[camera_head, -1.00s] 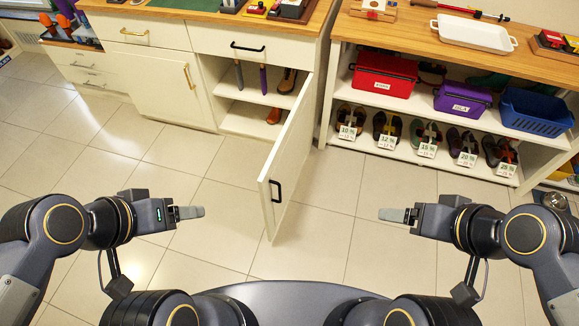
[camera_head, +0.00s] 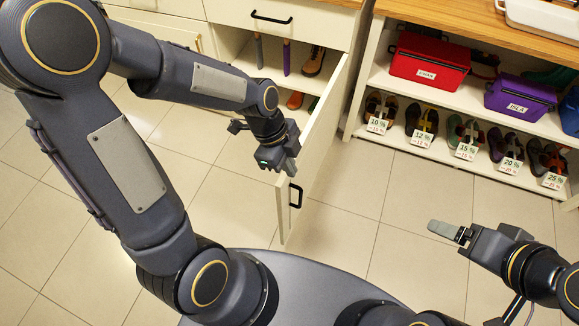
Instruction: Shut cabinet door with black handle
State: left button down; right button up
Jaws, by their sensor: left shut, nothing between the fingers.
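The white cabinet door (camera_head: 318,140) stands swung out from its cabinet, with its outer face towards the right. Its black handle (camera_head: 296,195) sits near the free edge. My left gripper (camera_head: 288,163) is shut and empty, in front of the upper part of the door's free edge and hiding some of it. I cannot tell if it touches the door. The cabinet opening (camera_head: 266,62) shows shoes on two shelves. My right gripper (camera_head: 447,231) is away from the door over the floor at right; its finger opening is not clear.
A drawer with another black handle (camera_head: 271,18) is above the opening. The tiled floor (camera_head: 345,235) right of the door is clear.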

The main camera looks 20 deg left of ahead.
aim_at(285, 181)
pick_arm(q)
jog(key=b+x, duration=0.2)
jog(key=x, duration=0.7)
jog(key=shift+w+a+r, duration=0.15)
jog(key=shift+a, duration=1.95)
